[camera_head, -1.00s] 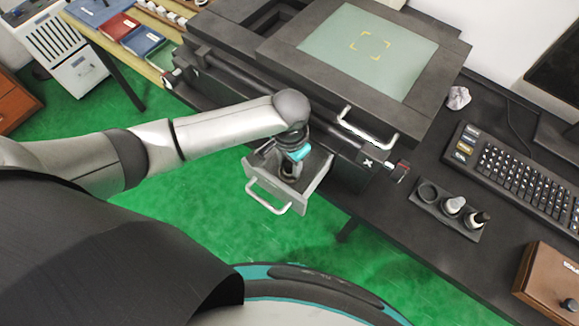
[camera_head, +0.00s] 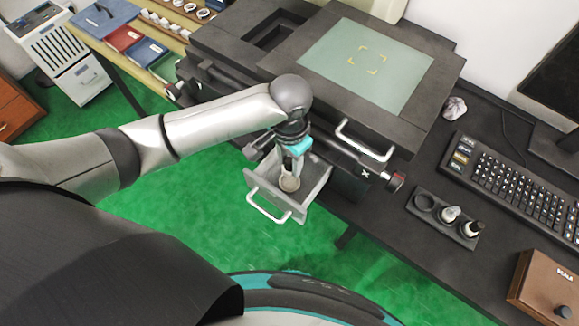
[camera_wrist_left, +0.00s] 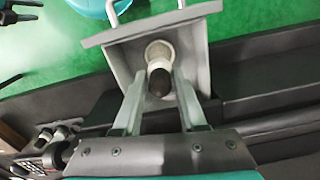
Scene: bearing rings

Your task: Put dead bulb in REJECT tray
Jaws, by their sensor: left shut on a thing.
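My left gripper (camera_head: 291,168) is shut on a pale bulb with a dark tip. It is over the open grey drawer (camera_head: 268,199) under the machine. The bulb (camera_head: 289,183) shows between the fingertips in the head view. In the left wrist view the bulb (camera_wrist_left: 160,54) sits between the two fingers of the left gripper (camera_wrist_left: 158,85), with the drawer's front panel (camera_wrist_left: 112,40) beyond it. I cannot tell whether it is clear of the drawer floor. A red tray (camera_head: 122,38) and a blue tray (camera_head: 146,51) lie at top left; no REJECT label is legible.
The machine has a pale green plate (camera_head: 340,75) and a front handle (camera_head: 362,140). A holder (camera_head: 430,218) with small bottles, a keyboard (camera_head: 500,180) and a brown box (camera_head: 545,285) stand at right. Small white rings (camera_head: 165,20) line the top left shelf.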

